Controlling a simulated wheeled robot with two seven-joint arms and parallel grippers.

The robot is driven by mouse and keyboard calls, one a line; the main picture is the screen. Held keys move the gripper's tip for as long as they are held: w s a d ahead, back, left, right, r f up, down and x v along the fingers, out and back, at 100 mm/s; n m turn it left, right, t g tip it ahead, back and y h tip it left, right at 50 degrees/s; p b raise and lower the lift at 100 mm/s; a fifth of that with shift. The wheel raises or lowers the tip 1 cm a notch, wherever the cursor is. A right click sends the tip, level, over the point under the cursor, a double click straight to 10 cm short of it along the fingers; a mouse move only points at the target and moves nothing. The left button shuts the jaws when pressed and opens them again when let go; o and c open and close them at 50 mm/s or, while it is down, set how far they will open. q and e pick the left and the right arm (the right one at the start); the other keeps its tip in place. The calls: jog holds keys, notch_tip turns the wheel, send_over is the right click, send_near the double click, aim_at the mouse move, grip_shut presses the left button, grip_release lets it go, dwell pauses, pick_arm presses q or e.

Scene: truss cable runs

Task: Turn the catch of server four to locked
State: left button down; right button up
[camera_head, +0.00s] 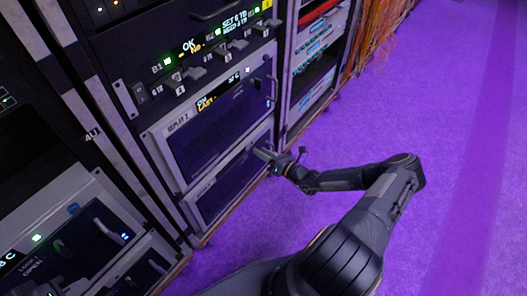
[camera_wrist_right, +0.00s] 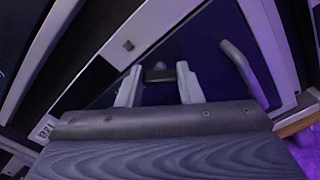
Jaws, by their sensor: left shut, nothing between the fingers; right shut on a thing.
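My right gripper (camera_head: 268,156) reaches in from the lower right to the right side of the lowest unit (camera_head: 230,182) in the middle rack. In the right wrist view its two pale fingers (camera_wrist_right: 159,90) are shut on a small dark catch (camera_wrist_right: 160,73) on a dark front panel. A curved grey handle (camera_wrist_right: 245,72) stands just right of the fingers. The catch is hidden by the gripper in the head view, and its exact turn is hard to tell. No number four is readable on this unit.
Above is a unit with a lit display (camera_head: 207,101) and a side handle. Higher up is a panel with several small switches (camera_head: 197,72). At lower left another unit has a display (camera_head: 35,262) seeming to read open. Orange cables (camera_head: 375,30) hang at the back. Purple floor (camera_head: 455,140) is clear.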

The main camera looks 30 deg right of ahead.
jog(key=m, duration=1)
jog(key=shift+d+f, duration=0.1)
jog(key=shift+f, duration=0.05)
jog(key=shift+m, duration=0.5)
jog(key=o, duration=1)
jog(key=p+v, duration=0.1)
jog(key=v, duration=0.6)
jog(key=shift+s+d+p, duration=0.1)
jog(key=shift+s+p, duration=0.25)
